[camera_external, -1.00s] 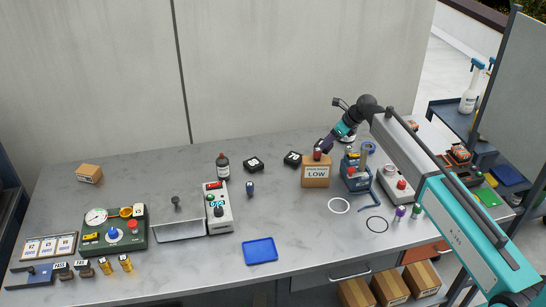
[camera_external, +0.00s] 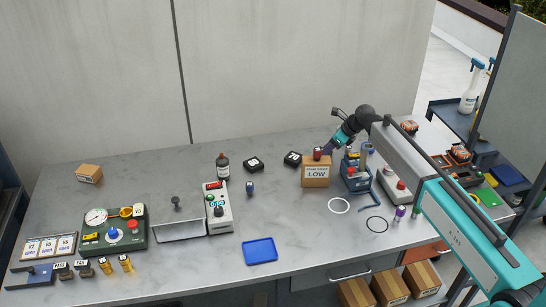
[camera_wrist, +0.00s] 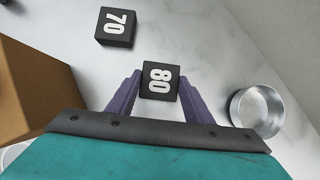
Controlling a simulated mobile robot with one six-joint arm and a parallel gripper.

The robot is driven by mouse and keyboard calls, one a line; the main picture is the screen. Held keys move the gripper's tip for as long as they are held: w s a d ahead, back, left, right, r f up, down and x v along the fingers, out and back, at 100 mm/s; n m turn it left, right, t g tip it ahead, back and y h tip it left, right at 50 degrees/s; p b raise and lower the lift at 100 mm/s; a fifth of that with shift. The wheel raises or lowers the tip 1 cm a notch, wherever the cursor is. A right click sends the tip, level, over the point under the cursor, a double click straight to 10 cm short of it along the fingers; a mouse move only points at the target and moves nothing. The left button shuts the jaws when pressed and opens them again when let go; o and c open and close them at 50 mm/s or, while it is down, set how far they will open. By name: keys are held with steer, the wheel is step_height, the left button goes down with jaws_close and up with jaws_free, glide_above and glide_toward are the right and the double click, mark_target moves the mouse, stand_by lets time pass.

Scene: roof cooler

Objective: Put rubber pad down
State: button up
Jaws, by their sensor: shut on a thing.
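A black rubber pad (camera_wrist: 159,81) marked 80 sits between the purple fingers of my gripper (camera_wrist: 158,88) in the wrist view. The fingers are shut on its two sides. Whether the pad touches the bench cannot be told. In the outside view my gripper (camera_external: 330,151) is low at the back of the bench, behind the cardboard box marked LOW (camera_external: 316,173). Its fingertips and the held pad are hidden there.
A black pad marked 70 (camera_wrist: 115,26) lies up and left of the held pad in the wrist view; another black pad (camera_external: 253,163) lies farther left. A round metal tin (camera_wrist: 257,110) stands close on the right. The box (camera_wrist: 32,88) is close on the left.

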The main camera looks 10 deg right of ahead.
steer(key=o, duration=1.2)
steer(key=b+v, duration=0.2)
steer(key=v, duration=1)
steer(key=shift+r, duration=0.1)
